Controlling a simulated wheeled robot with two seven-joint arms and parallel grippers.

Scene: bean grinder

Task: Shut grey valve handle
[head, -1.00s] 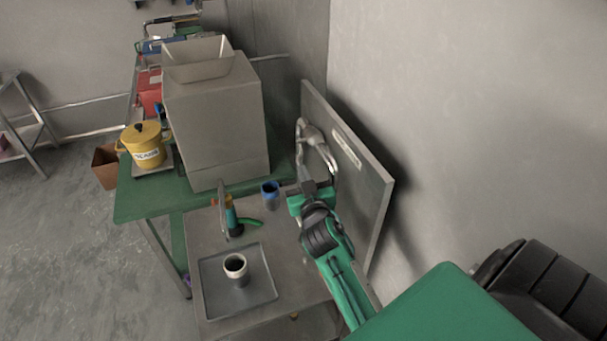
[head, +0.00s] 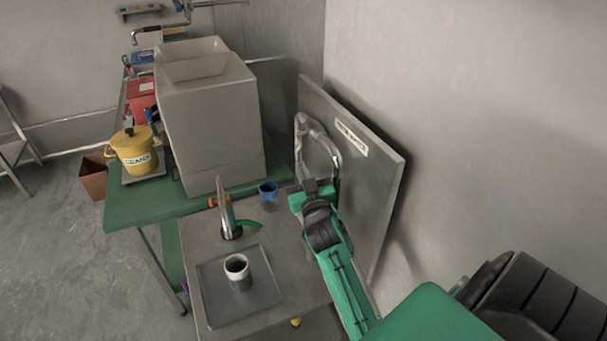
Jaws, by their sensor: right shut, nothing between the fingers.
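A grey metal handle or curved pipe (head: 312,128) shows on the face of the upright grey panel (head: 370,180) at the right of the table. I cannot clearly tell which part of it is the valve handle. My right gripper (head: 309,184) is shut at the lower end of this curved metal piece. Its fingertips are small and partly hidden, so I cannot tell whether they touch the metal. My right arm reaches up from the bottom right. My left gripper is out of view.
A tray (head: 215,315) with a cup (head: 237,268) stands on the grey table in front. A large grey box (head: 215,125) and a yellow pot (head: 135,150) stand farther back.

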